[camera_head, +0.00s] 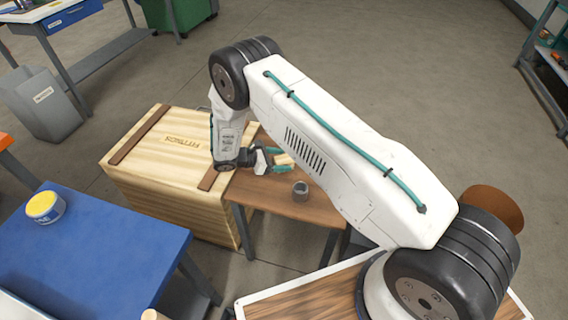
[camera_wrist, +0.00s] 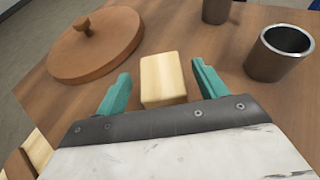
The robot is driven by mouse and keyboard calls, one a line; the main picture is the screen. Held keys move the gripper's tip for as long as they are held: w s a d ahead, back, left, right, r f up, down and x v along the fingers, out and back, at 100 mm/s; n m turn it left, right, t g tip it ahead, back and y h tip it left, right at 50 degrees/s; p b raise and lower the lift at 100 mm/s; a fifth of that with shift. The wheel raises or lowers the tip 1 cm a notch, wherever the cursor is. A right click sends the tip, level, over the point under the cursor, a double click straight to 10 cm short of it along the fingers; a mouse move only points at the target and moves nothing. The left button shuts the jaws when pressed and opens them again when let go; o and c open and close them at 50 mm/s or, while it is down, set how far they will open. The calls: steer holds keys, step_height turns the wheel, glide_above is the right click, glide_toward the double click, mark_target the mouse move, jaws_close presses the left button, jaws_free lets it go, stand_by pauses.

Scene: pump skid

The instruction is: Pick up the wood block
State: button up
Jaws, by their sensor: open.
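The wood block (camera_wrist: 163,80) is a pale, light-yellow rectangular block on the brown table. In the wrist view it lies between the two teal fingers of my gripper (camera_wrist: 159,88), with a gap showing on each side. My gripper is open, and its fingers do not appear to touch the block.
A grey metal cup (camera_wrist: 279,53) stands right of the block; another dark cup (camera_wrist: 216,10) is farther back. A round brown lid with a knob (camera_wrist: 95,46) lies left. A large wooden crate (camera_head: 150,160) adjoins the table. A blue table (camera_head: 95,250) holds a yellow-topped tin (camera_head: 45,207).

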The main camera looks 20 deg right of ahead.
mark_target(283, 159)
steer(key=x, duration=0.3)
steer(key=shift+s+d, duration=0.15)
steer(key=shift+d, duration=0.1)
steer(key=c, duration=1.1)
steer(key=shift+r, duration=0.15)
step_height(283, 159, up, 10)
steer(key=shift+f, duration=0.1)
